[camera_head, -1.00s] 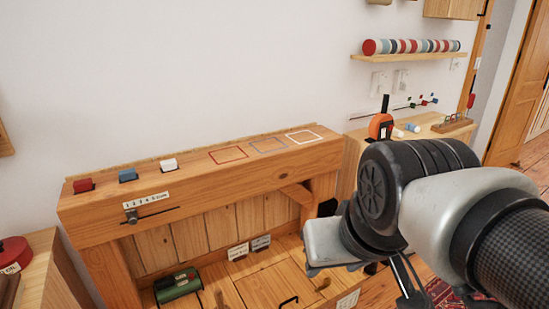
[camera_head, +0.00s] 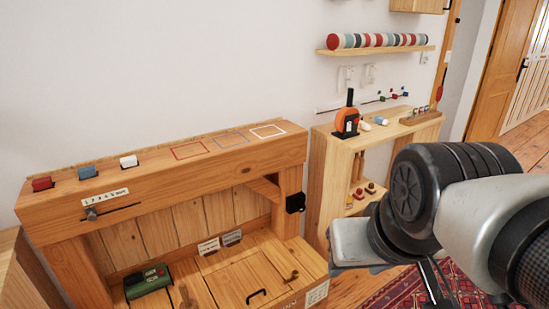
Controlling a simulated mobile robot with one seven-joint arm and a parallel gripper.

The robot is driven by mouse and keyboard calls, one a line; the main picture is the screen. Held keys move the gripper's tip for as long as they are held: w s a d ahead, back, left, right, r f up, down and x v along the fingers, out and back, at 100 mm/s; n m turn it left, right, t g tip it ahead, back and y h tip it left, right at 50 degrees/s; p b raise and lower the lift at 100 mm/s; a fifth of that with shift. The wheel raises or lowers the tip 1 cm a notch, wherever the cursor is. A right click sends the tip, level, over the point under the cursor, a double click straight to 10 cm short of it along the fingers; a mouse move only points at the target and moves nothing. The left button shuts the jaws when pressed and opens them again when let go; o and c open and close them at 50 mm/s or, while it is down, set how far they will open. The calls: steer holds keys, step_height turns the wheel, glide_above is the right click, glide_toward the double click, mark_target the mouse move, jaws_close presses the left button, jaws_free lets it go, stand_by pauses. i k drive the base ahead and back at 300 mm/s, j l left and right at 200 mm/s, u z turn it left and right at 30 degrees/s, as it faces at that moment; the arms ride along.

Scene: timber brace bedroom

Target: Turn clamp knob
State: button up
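No part is clearly marked as the clamp knob, and I cannot tell which one it is. A black block-like fitting (camera_head: 295,202) sits on the right post of the wooden bench (camera_head: 170,185). An orange round piece with a black upright and base (camera_head: 347,120) stands on the pale wooden cabinet (camera_head: 325,145). A small grey slider knob (camera_head: 91,213) sits on the slot in the bench front, below a number label. My arm fills the lower right, in front of part of the cabinet and floor.
Red, blue and white blocks (camera_head: 128,161) sit on the bench top beside outlined squares. A green box (camera_head: 147,281) lies in the bench's lower part. A shelf of coloured discs (camera_head: 375,49) hangs above the cabinet. A red rug (camera_head: 400,290) lies on the floor.

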mark_target(301, 208)
steer(key=i+l+u, duration=0.6)
steer(key=i+l, duration=0.3)
